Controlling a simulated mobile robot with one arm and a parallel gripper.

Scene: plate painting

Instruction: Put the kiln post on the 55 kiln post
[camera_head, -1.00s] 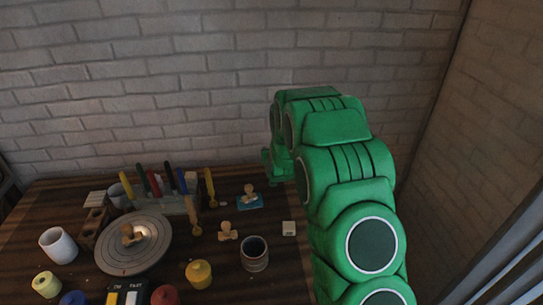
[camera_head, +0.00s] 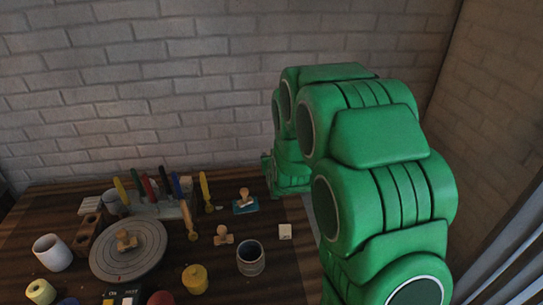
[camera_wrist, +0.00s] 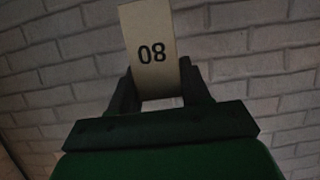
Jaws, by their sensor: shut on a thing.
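My gripper (camera_wrist: 158,72) is shut on a pale, box-shaped kiln post (camera_wrist: 152,45) printed "08" as it reads in the wrist view. In the head view, the gripper and held post are hidden; my green arm reaches over the right side of the table. A small pale block (camera_head: 285,231) stands on the table left of my arm and may be the 55 kiln post. Its marking is too small to read.
A dark mug (camera_head: 250,262), a wooden stamp (camera_head: 223,237) and a stamp on a blue pad (camera_head: 246,207) stand near the pale block. A grey turntable (camera_head: 105,262), a tool rack (camera_head: 160,210) and a white cup (camera_head: 52,255) are further left on the table (camera_head: 300,262).

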